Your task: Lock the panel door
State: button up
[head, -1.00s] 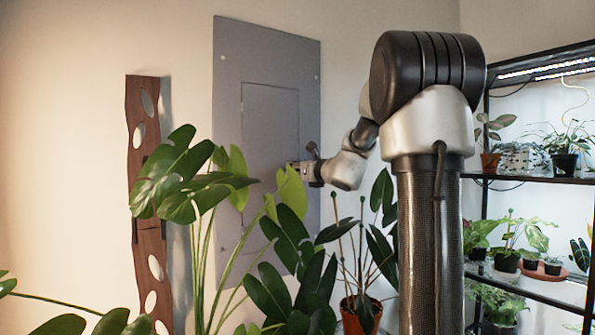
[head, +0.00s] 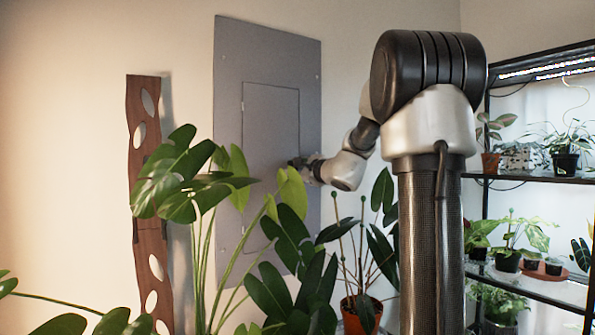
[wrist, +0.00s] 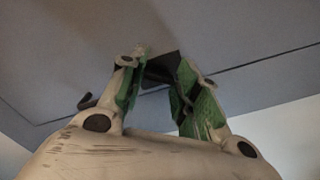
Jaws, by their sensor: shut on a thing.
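The grey panel door (head: 270,125) is set in a larger grey wall panel (head: 229,60) and looks flush with it. In the wrist view the door (wrist: 210,30) fills the upper part, and a thin dark seam marks its edge. My gripper (head: 294,163) is at the door's right edge. In the wrist view my gripper (wrist: 157,76) has its green-padded fingers on either side of a small dark latch piece (wrist: 163,66) at the seam, shut on it. The fingers and leaves hide part of the latch, so its exact turn cannot be told.
Large leafy plants (head: 185,185) stand in front of the panel's lower part. A potted plant (head: 360,310) is below my arm. A wooden board (head: 150,240) is on the wall at left. A black plant shelf (head: 530,180) stands at right.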

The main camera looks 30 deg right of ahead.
jog(key=n, duration=0.3)
jog(key=shift+f+n, duration=0.1)
jog(key=shift+n, duration=2)
jog(key=o, duration=1)
jog(key=s, duration=1.2)
jog(key=shift+d, duration=0.15)
